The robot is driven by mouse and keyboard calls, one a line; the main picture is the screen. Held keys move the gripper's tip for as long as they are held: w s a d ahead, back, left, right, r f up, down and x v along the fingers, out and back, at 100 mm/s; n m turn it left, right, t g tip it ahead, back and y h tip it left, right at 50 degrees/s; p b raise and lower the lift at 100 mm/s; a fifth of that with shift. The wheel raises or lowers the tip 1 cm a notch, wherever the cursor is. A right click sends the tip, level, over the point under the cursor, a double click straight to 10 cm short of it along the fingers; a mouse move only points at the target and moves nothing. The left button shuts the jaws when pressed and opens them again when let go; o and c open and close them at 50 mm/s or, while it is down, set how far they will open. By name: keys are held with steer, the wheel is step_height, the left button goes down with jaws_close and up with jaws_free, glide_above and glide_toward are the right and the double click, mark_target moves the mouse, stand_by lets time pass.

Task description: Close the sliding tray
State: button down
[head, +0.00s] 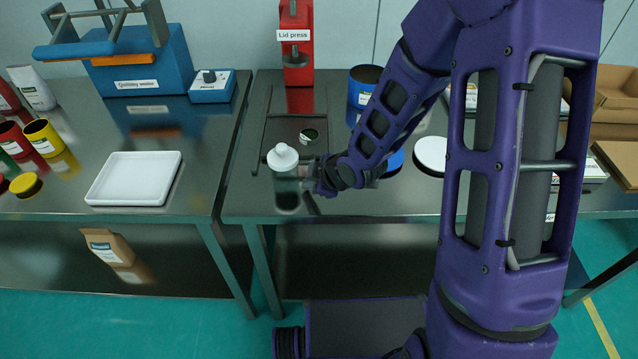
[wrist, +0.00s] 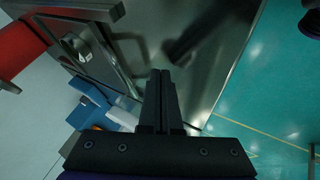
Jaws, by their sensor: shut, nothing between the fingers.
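The sliding tray (head: 263,148) appears as a low dark metal frame with side rails on the right-hand table, running forward from the red lid press (head: 294,45). Its metal frame also shows at the upper left of the wrist view (wrist: 118,70). My gripper (wrist: 162,76) is shut and empty, over the steel tabletop. In the head view it is low at the tray's front right, its fingers hard to make out. Contact with the tray cannot be told.
A white shallow tray (head: 134,178) lies on the left table, below the blue sieve machine (head: 140,68) and its control box (head: 212,86). A blue tin (head: 364,84) and a white disc (head: 431,154) are right of the frame, close to my arm.

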steer(key=w, duration=0.1)
steer(key=w+p, duration=0.1)
steer(key=shift+w+r, duration=0.35)
steer(key=shift+r, duration=0.05)
steer(key=shift+w, duration=0.6)
